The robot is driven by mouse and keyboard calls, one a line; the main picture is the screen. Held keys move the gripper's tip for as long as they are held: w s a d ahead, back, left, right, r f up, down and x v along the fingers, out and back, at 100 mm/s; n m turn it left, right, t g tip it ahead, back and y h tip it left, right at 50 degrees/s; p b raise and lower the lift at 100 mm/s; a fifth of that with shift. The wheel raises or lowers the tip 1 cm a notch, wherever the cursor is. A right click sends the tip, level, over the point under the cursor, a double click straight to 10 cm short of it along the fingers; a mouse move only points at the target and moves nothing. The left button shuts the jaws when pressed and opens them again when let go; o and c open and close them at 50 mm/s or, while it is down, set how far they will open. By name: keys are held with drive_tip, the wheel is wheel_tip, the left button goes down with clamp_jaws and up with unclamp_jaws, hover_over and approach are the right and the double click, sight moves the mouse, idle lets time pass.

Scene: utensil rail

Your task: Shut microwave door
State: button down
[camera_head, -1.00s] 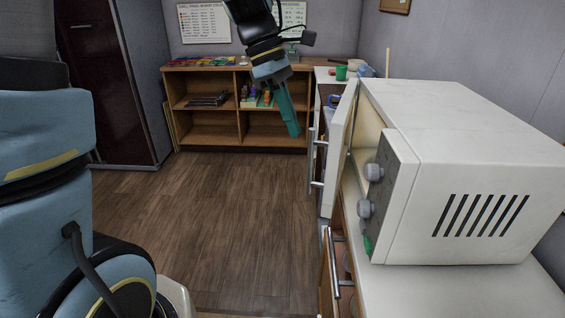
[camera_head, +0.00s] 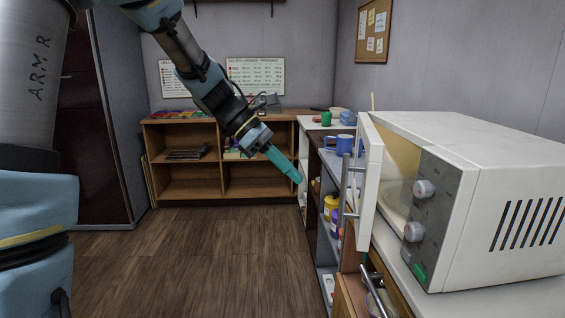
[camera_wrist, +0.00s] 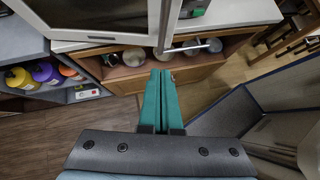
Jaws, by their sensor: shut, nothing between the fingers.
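The white microwave (camera_head: 500,180) stands on the counter at the right in the head view. Its door (camera_head: 370,175) is open and sticks out to the left, with a metal handle (camera_head: 348,190) on its outer face. In the wrist view the door (camera_wrist: 100,18) shows at the top left. My gripper (camera_head: 298,178) has teal fingers, is shut and empty, and is left of the door, apart from it. In the wrist view the gripper's fingertips (camera_wrist: 161,75) are together, below the lower edge of the door.
An open drawer or shelf with pots (camera_wrist: 140,58) is below the microwave counter. Shelves with yellow and purple bottles (camera_wrist: 40,72) stand beside it. A wooden bookcase (camera_head: 190,165) stands at the back. The wooden floor (camera_head: 190,250) at the left is clear.

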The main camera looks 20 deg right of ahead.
sight(363, 194)
drive_tip(key=s+d+f+p, duration=0.1)
drive_tip(key=s+d+f, duration=0.2)
drive_tip(key=d, duration=0.3)
drive_tip(key=shift+s, duration=0.8)
drive_tip(key=shift+f, duration=0.1)
drive_tip(key=s+d+n, duration=0.1)
drive_tip(key=s+d, duration=0.1)
drive_tip(key=s+d+n+t, duration=0.1)
drive_tip(key=s+d, duration=0.2)
drive_tip(key=shift+s+d+t+h, duration=0.2)
drive_tip(key=shift+t+h, duration=0.1)
drive_tip(key=shift+h, duration=0.1)
drive_tip(key=shift+w, duration=0.2)
